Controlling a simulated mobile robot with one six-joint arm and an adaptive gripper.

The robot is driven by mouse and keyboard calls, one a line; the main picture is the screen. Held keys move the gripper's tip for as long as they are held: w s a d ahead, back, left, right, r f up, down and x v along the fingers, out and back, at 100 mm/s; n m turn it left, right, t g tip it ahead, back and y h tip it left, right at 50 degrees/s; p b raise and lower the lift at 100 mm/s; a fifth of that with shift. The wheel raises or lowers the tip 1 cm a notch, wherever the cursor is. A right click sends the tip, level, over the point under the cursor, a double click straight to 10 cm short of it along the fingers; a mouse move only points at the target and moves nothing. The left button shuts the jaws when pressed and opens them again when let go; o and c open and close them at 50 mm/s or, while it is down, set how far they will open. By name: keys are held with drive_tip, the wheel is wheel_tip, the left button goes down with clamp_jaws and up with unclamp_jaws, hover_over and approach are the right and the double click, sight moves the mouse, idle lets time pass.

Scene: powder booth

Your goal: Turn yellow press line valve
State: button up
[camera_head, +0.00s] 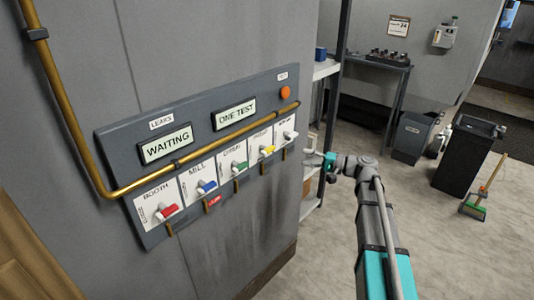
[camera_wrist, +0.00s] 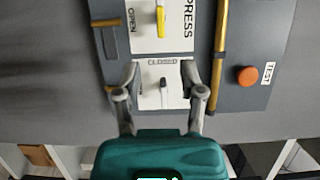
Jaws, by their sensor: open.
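The grey valve panel (camera_head: 205,150) is on the wall in the head view, with a row of lever valves. The yellow valve lever (camera_head: 267,150) is on the second plate from the right end. In the head view my gripper (camera_head: 312,159) is just right of the panel's end.
A red lever (camera_head: 168,211), blue lever (camera_head: 207,187) and green lever (camera_head: 240,167) are farther left. A brass pipe (camera_head: 175,163) crosses the panel above the plates. An orange button (camera_head: 285,93) is at the top right. Shelving (camera_head: 322,70) stands right of the panel; open floor lies beyond.

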sight(272, 151)
idle(0.4)
drive_tip(key=x, duration=1.3)
drive_tip(key=shift+w+a, duration=0.2)
drive_tip(key=shift+a, duration=0.15)
clamp_jaws()
drive_tip(key=shift+a, duration=0.2)
drive_tip(key=shift+d, duration=0.15)
